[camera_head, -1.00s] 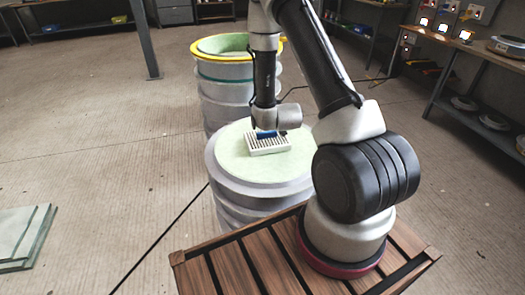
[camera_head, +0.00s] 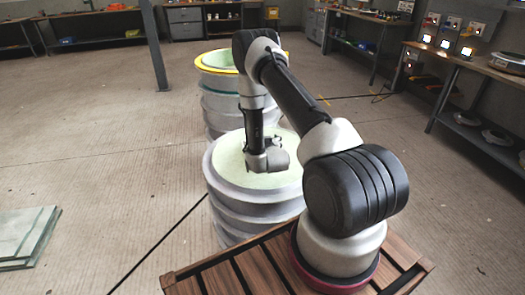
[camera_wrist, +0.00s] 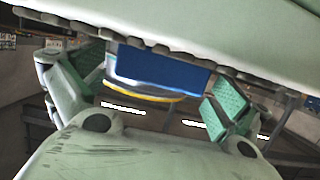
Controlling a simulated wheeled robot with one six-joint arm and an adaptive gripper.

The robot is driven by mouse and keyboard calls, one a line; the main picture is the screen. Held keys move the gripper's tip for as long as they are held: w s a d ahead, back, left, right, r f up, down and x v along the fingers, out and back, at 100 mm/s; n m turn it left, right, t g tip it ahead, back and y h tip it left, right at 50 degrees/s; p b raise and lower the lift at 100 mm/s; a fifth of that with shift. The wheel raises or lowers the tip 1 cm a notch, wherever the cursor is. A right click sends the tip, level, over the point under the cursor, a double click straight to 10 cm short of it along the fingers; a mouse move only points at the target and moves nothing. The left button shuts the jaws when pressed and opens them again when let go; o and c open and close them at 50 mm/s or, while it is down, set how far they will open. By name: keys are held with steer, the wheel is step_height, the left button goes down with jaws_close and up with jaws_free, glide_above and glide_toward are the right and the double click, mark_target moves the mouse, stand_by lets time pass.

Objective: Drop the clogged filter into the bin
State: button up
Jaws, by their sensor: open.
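In the wrist view, the blue part (camera_wrist: 160,73) of the filter lies between the two green-padded fingers of my gripper (camera_wrist: 150,88). The fingers are open, with a narrow gap beside the blue part. In the head view, my wrist is low over the pale green top of the near ribbed mould (camera_head: 228,165); the filter and fingertips cannot be made out there. Behind stands a ribbed drum with a yellow rim (camera_head: 205,67), perhaps the bin.
A slatted wooden deck (camera_head: 215,275) lies at the front under my arm base. Glass-like sheets (camera_head: 25,235) lie on the floor at left. A post (camera_head: 155,50) stands at the back left. Workbenches (camera_head: 490,75) line the right and back. The floor at left is mostly clear.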

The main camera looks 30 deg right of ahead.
steer(key=shift+w, duration=0.15)
steer(key=c, duration=1.3)
